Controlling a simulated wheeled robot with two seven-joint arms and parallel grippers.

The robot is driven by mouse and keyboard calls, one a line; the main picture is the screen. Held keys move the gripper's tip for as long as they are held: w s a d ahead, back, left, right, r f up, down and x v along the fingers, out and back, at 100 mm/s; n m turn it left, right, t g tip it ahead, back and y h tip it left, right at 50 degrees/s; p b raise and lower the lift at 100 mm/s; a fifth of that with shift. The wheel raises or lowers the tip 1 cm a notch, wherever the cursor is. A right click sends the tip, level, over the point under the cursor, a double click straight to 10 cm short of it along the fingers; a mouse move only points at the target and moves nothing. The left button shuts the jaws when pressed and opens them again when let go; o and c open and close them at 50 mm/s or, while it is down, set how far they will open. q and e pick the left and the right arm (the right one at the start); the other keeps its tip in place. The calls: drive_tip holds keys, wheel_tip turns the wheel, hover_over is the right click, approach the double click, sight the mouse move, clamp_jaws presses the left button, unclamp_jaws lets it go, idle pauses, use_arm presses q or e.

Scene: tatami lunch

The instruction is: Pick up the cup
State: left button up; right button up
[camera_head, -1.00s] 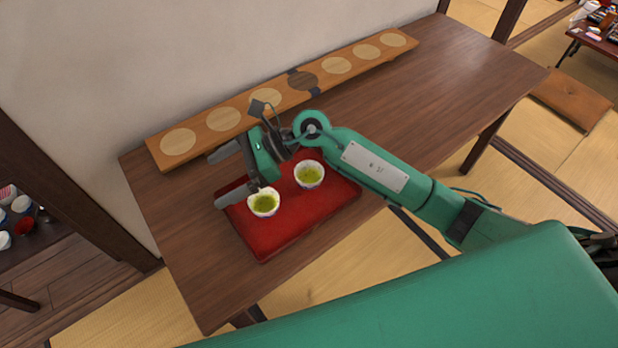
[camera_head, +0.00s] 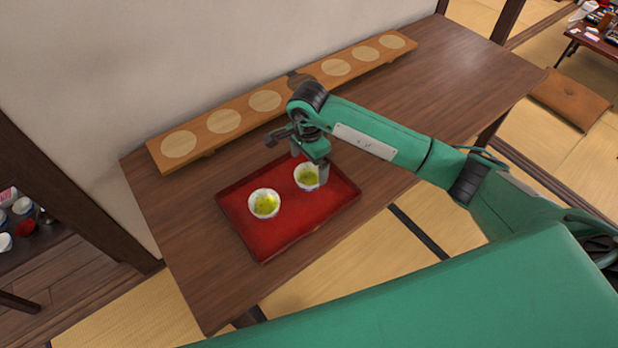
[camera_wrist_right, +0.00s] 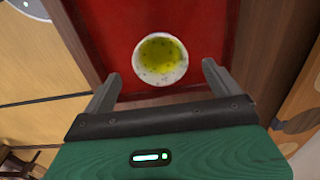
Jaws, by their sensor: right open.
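Two small white cups of green tea stand upright on a red tray (camera_head: 275,241). The left cup (camera_head: 264,204) stands clear of the gripper. My right gripper (camera_head: 311,164) is open and points down at the right cup (camera_head: 306,178), with one finger in front of that cup's right side. In the right wrist view a cup (camera_wrist_right: 160,60) lies ahead of and between the spread fingers, apart from both. I cannot tell how high the fingertips are above it. My left gripper is not in view.
The tray sits on a brown wooden table (camera_head: 190,240). A long raised board (camera_head: 245,125) with pale round discs lies along the wall behind it. The table's right part (camera_head: 440,90) is clear. A flat brown cushion (camera_head: 570,98) lies on the floor at the right.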

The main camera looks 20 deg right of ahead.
sight(309, 182)
wheel_tip(309, 182, down, 2)
drive_tip(key=shift+f+p, duration=0.3)
drive_tip(key=shift+f, duration=0.2)
wheel_tip(309, 182, down, 4)
drive_tip(key=shift+r+p, duration=0.25)
drive_tip(key=shift+p, duration=0.35)
drive_tip(key=shift+d+f, duration=0.1)
drive_tip(key=shift+f, duration=0.45)
drive_tip(key=c, duration=1.1)
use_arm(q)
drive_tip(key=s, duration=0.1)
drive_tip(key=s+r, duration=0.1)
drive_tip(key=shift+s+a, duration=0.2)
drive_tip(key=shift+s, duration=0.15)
use_arm(e)
drive_tip(key=shift+c, duration=0.2)
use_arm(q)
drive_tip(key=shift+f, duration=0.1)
use_arm(e)
drive_tip(key=shift+r, duration=0.25)
